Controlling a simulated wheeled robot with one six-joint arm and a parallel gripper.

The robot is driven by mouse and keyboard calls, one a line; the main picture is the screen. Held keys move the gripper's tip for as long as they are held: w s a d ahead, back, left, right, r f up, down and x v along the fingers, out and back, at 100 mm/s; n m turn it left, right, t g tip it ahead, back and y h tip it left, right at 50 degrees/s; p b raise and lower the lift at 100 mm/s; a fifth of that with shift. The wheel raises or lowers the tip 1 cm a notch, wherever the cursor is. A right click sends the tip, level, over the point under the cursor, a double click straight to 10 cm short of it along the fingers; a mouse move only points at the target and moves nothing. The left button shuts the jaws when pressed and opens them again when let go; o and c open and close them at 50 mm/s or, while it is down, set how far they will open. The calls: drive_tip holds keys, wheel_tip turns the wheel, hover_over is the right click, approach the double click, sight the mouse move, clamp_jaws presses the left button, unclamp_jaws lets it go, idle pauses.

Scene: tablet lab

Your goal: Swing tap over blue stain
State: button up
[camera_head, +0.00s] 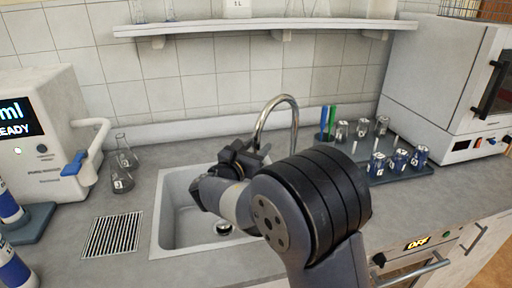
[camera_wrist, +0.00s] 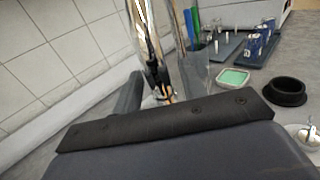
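The chrome gooseneck tap (camera_head: 276,103) stands behind the sink, its curved spout rising above the counter. My gripper (camera_head: 242,153) is at the tap, just left of its lower part, above the sink's back edge. In the wrist view the shiny tap pipe (camera_wrist: 146,38) runs down right in front of my gripper. I cannot tell whether the fingers touch the tap or are closed. The blue stain is not visible; my arm hides much of the sink (camera_head: 165,215).
A dispenser (camera_head: 45,130) stands further left.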

drive_tip(key=shift+c, duration=0.6)
clamp_jaws()
